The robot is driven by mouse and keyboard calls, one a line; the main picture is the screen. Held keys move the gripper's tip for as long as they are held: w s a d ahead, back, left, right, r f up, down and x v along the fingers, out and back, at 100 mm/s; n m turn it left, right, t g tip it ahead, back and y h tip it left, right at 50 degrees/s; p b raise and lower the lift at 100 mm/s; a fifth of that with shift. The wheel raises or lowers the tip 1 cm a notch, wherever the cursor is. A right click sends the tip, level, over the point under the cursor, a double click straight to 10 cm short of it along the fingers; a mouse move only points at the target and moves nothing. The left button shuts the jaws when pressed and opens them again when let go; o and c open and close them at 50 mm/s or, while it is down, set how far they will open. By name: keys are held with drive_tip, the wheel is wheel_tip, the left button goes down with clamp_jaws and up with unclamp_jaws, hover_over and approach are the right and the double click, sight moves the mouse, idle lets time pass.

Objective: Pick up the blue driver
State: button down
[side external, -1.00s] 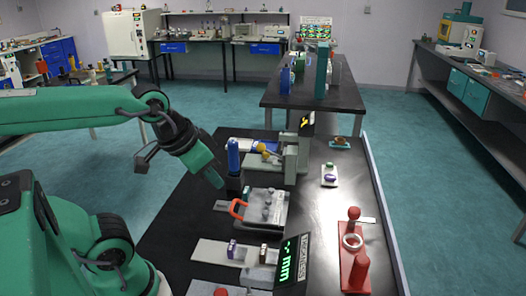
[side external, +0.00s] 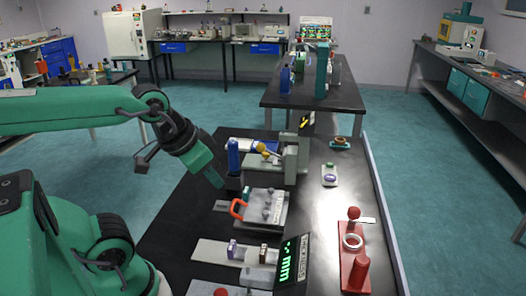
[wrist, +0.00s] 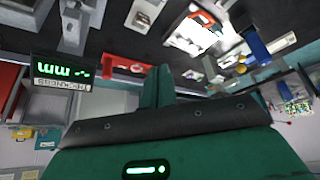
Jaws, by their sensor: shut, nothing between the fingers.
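The blue driver (side external: 233,155) stands upright in a dark holder (side external: 234,184) near the left edge of the black bench, in the side view. A blue shape (wrist: 257,48) at the upper right of the wrist view looks like it. My gripper (side external: 217,180) is shut and empty. It points down to the right and appears just left of the driver's holder, apart from the driver. Its green fingers also show closed together in the wrist view (wrist: 158,85). How far apart they are in depth is not clear.
An orange-handled plate (side external: 268,207) lies in front of the holder. A grey instrument (side external: 292,160) stands right of the driver. A thickness display (side external: 288,262) and a red stand (side external: 354,270) are nearer the front. The bench's right side has bare room.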

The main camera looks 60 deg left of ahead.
idle(0.3)
drive_tip(key=c, duration=0.9)
unclamp_jaws()
drive_tip(key=shift+c, duration=0.2)
drive_tip(key=g, duration=0.5)
hover_over(233, 154)
drive_tip(key=f, duration=0.6)
drive_tip(key=shift+w+a+f, duration=0.3)
drive_tip(key=shift+a+f, duration=0.05)
drive_tip(key=shift+a+f+g, duration=0.3)
drive_tip(key=shift+a, duration=0.15)
drive_tip(key=shift+w+f, duration=0.1)
drive_tip(key=shift+f, duration=3.8)
